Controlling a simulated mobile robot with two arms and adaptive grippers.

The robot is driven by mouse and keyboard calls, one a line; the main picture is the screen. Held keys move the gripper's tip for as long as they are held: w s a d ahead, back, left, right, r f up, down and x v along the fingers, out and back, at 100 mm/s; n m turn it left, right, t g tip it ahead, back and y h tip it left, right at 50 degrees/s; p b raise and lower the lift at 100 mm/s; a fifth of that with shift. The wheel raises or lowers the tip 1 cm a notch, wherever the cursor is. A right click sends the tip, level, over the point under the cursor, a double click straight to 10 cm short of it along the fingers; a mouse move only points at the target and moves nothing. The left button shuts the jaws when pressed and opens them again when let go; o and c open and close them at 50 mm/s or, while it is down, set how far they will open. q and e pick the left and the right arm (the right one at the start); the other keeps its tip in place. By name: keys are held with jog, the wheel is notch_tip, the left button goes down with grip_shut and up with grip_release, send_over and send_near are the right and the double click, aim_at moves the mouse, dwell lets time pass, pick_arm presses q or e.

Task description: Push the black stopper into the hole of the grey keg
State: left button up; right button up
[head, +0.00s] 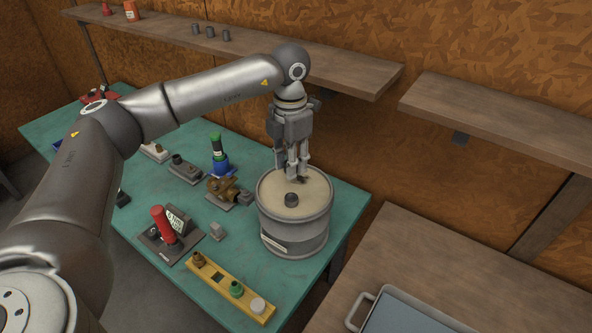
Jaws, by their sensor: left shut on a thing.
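The grey keg (295,238) stands upright at the right end of the green table, with a beige top inside a grey rim. A short dark round neck (291,199) stands up from its top, near the front. My left gripper (297,175) points down over the back of the keg top, behind the neck. It is shut on a small dark thing, which I take to be the black stopper (303,180), mostly hidden by the fingers. I cannot tell whether it touches the keg top. My right gripper is not in view.
A yellow strip with caps (231,287), a red-handled tool (164,225), a small grey block (217,231) and several fittings lie left of the keg on the green table (135,215). Wall shelves (240,45) run behind. A grey tray (405,315) lies on the wooden bench at right.

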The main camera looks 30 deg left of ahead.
pick_arm(q)
jog(key=shift+f, duration=0.1)
jog(key=shift+f+b, duration=0.15)
jog(key=shift+b, duration=0.15)
notch_tip(320, 180, down, 5)
jog(key=b, duration=0.3)
jog(key=shift+b, duration=0.35)
jog(key=shift+f, duration=0.2)
jog(key=shift+b, duration=0.3)
dwell(1.2)
jog(key=shift+s+f+b, duration=0.1)
jog(key=shift+f+b, duration=1.15)
jog(key=shift+f, duration=0.35)
